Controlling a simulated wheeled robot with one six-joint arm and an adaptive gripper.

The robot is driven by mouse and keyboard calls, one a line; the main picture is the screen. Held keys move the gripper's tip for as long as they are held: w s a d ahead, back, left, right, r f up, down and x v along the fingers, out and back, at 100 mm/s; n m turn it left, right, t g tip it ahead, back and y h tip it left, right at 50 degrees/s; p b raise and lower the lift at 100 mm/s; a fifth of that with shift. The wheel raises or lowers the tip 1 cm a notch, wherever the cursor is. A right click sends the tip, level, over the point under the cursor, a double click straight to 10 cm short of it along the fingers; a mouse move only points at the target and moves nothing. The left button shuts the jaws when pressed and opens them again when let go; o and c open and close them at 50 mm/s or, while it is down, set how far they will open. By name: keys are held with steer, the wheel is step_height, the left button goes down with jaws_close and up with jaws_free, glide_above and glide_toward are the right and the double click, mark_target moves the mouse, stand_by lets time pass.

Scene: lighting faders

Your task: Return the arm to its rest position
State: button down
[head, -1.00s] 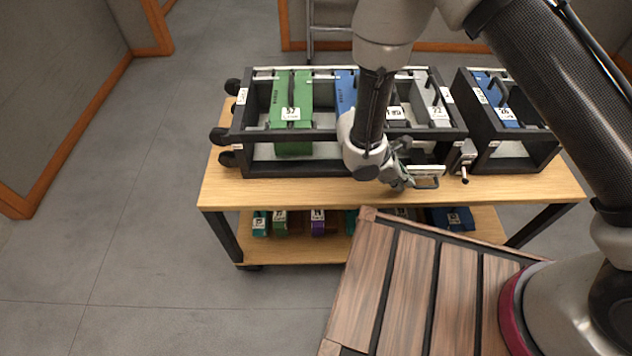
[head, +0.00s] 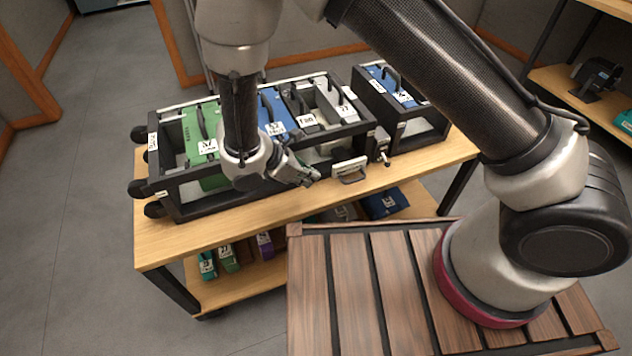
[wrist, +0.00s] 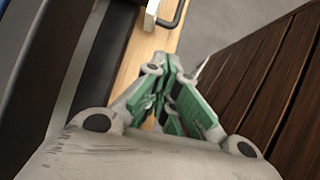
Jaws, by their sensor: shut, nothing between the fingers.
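My gripper (head: 312,179) is shut and empty, in front of the black-framed rack on the wooden cart. In the wrist view my gripper (wrist: 175,85) shows its green-padded fingers together, with nothing between them. My arm reaches from its base on the right, up across the top of the head view and down to the gripper. The gripper hangs near the rack's front edge, just left of a small pale box with a handle (head: 350,170). Whether it touches the rack cannot be told.
The rack (head: 260,192) holds green, blue and grey modules; a smaller rack (head: 424,130) stands to its right. The cart top (head: 162,238) has more modules on its lower shelf. A slatted wooden deck (head: 350,290) lies under my arm. Open floor (head: 70,250) is at left.

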steer(key=s+d+r+m+g+y, duration=0.2)
steer(key=d+r+m, duration=0.4)
steer(key=d+r, duration=0.45)
steer(key=s+d+r+m+g+y, duration=0.25)
steer(key=d+r+m, duration=0.45)
steer(key=r, duration=0.6)
steer(key=s+d+r+m+t+y, duration=0.1)
steer(key=s+d+r+m+t, duration=0.2)
steer(key=d+r, duration=0.4)
steer(key=s+d+r+m+t+y, duration=0.1)
steer(key=s+d+r+m+t, duration=0.2)
steer(key=d, duration=0.8)
step_height(320, 180, up, 4)
steer(key=s+m, duration=0.2)
steer(key=m, duration=0.1)
steer(key=shift+s+r, duration=0.15)
